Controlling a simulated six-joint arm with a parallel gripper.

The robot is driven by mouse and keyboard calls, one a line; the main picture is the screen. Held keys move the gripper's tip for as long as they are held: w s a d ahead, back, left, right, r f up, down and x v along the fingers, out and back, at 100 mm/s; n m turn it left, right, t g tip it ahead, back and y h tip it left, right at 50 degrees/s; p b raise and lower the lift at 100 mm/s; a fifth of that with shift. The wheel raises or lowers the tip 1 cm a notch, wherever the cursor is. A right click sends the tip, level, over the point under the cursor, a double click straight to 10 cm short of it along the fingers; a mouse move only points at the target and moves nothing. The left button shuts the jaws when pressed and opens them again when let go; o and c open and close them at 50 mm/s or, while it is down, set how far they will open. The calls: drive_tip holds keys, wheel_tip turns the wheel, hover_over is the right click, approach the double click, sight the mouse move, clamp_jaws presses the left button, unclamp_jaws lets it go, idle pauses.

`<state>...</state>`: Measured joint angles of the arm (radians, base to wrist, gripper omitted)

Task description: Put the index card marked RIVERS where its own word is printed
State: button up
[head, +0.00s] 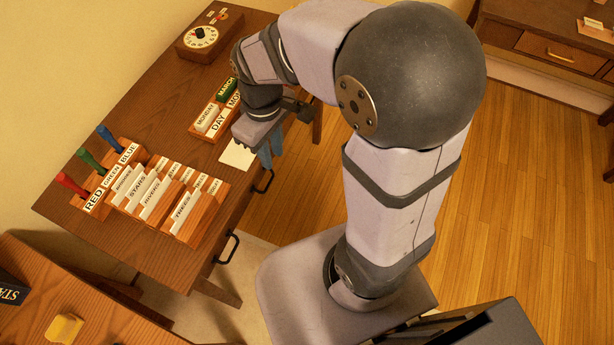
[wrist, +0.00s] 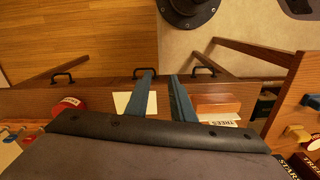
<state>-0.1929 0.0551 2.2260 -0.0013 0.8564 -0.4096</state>
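In the head view the wooden card tray (head: 207,222) stands on the desk with white lettered cards or tabs in it. One reads RIVERS (head: 152,198), between STARS (head: 137,187) and TREES (head: 182,208); I cannot tell whether it is a loose card or a fixed divider. A white card (head: 237,155) lies on the desk near its front edge, no word readable; it also shows in the wrist view (wrist: 121,103). My gripper (head: 267,152) is beside this card, its blue fingers apart with nothing seen between them (wrist: 162,78). One finger overlaps the card's edge in the wrist view.
A block with DAY (head: 219,122) and MONDAY tabs stands behind my gripper. A RED, GREEN, BLUE rack (head: 95,200) adjoins the tray at left. A dial box (head: 201,40) is at the back. Drawer handles (head: 229,247) stick out in front. Bare desk lies left of the DAY block.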

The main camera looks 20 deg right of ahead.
drive_tip(key=s+d+f+m, duration=0.3)
drive_tip(key=s+d+m, duration=0.3)
drive_tip(key=s+m, duration=0.1)
drive_tip(key=shift+s, duration=0.45)
drive_tip(key=shift+r, duration=0.1)
wheel_tip(320, 180, up, 3)
drive_tip(key=p, duration=0.3)
drive_tip(key=shift+r, duration=0.15)
drive_tip(key=shift+a, duration=0.1)
